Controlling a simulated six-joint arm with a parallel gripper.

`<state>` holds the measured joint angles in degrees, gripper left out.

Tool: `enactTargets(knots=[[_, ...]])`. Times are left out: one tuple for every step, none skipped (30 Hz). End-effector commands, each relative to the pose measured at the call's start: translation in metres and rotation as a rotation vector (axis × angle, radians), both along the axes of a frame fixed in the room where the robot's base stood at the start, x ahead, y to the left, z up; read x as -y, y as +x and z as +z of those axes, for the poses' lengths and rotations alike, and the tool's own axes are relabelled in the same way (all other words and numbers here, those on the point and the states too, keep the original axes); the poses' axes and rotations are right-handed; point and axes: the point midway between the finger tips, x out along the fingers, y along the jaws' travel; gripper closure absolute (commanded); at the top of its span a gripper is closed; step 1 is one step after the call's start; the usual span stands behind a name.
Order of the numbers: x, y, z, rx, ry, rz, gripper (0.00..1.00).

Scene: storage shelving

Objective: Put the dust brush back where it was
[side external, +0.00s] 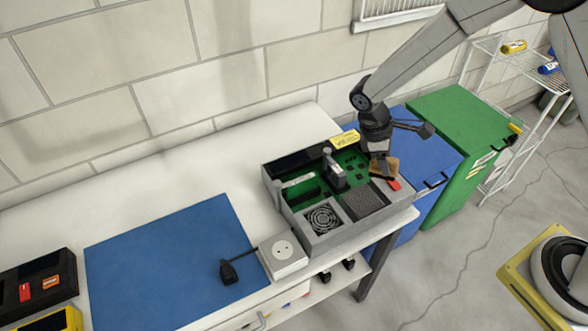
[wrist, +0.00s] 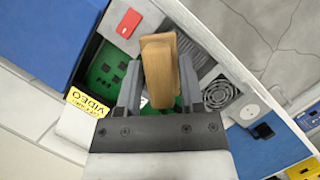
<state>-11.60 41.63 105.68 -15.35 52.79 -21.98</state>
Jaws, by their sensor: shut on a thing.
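The dust brush (side external: 388,168) shows as a tan wooden block at my gripper (side external: 378,163), over the right end of an open grey computer case (side external: 325,240). In the wrist view the brush (wrist: 160,65) sits between the two fingers of my gripper (wrist: 158,88), which is shut on it. Its bristles cannot be made out. Whether the brush touches the case beneath it cannot be told.
The case holds a green board (side external: 352,162), a fan (side external: 323,218) and a red part (side external: 394,185). A yellow VIDEO box (side external: 344,140) is at its back edge. A white socket box (side external: 283,255) stands left of it. The blue mat (side external: 165,260) is mostly clear.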

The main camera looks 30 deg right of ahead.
Motion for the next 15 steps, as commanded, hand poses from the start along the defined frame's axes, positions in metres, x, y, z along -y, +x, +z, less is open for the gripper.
enactTargets(knots=[[0.0,0.0,0.0,0.0,0.0,0.0,1.0],[0.0,0.0,0.001,0.0,0.0,0.0,1.0],[0.0,0.0,0.001,0.0,0.0,0.0,1.0],[0.0,0.0,0.002,0.001,0.001,0.0,1.0],[0.0,0.0,0.003,0.001,0.0,0.0,1.0],[0.0,0.001,0.005,0.001,0.0,0.0,1.0],[0.0,0.001,0.007,0.002,0.001,0.0,1.0],[0.0,0.001,0.009,0.004,0.001,0.0,1.0],[0.0,0.001,0.013,0.004,0.001,0.0,1.0],[0.0,0.001,0.016,0.003,0.0,0.0,1.0],[0.0,0.001,0.019,0.003,0.0,0.0,1.0],[0.0,0.001,0.025,0.005,0.001,0.0,1.0],[0.0,0.001,0.029,0.005,0.001,0.0,1.0],[0.0,0.001,0.031,0.003,0.0,0.0,1.0],[0.0,0.001,0.035,0.003,0.0,0.0,1.0]])
